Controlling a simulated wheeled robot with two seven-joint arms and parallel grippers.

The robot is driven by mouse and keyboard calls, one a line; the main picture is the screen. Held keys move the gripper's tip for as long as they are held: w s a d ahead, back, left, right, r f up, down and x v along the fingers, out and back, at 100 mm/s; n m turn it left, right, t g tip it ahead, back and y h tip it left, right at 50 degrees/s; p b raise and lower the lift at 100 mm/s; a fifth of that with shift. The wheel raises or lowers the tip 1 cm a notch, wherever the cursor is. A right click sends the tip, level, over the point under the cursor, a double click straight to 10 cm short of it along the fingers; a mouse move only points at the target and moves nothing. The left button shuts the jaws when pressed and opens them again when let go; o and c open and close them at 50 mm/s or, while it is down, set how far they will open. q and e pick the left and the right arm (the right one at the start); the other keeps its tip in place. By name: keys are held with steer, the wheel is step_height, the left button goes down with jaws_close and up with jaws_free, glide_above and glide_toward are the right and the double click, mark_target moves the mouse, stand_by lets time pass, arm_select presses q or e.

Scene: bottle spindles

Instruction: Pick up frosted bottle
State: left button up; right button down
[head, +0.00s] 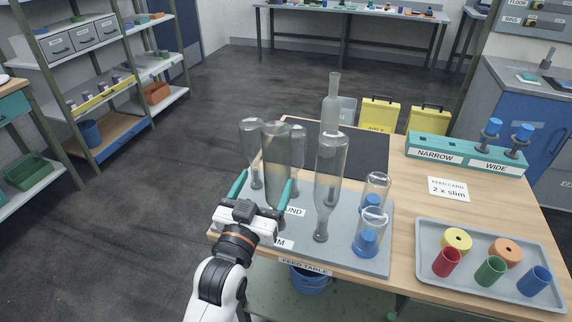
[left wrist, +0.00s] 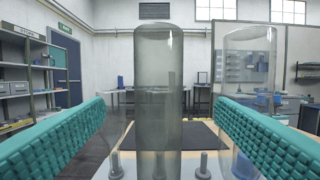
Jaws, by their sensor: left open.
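A cloudy grey bottle (head: 277,145), the most frosted-looking one, stands inverted on the grey spindle board (head: 350,262). In the left wrist view the bottle (left wrist: 158,95) stands upright between the two fingers, with a visible gap on each side. Its lower end in the head view is partly hidden by my gripper. My right gripper is not in view.
Clear inverted bottles stand close by: one behind left (head: 251,145), a tall one to the right (head: 331,170), and small ones over blue spindles (head: 371,225). A taller bottle (head: 332,95) stands behind. A tray with coloured cups (head: 425,235) is at the right.

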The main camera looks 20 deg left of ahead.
mark_target(272, 166)
arm_select(q)
steer(key=w, duration=0.4)
steer(key=shift+w+r+p, duration=0.25)
steer(key=shift+r+p, duration=0.1)
steer(key=shift+p, duration=0.05)
steer(key=shift+w, duration=0.55)
steer(key=w, duration=0.1)
steer(key=w+p, duration=0.1)
steer(key=w, duration=0.3)
steer(key=shift+d+r, duration=0.1)
steer(key=shift+r, duration=0.15)
steer(key=shift+s, duration=0.1)
steer(key=c, duration=1.3)
steer(key=shift+r, duration=0.1)
steer(key=shift+c, duration=0.3)
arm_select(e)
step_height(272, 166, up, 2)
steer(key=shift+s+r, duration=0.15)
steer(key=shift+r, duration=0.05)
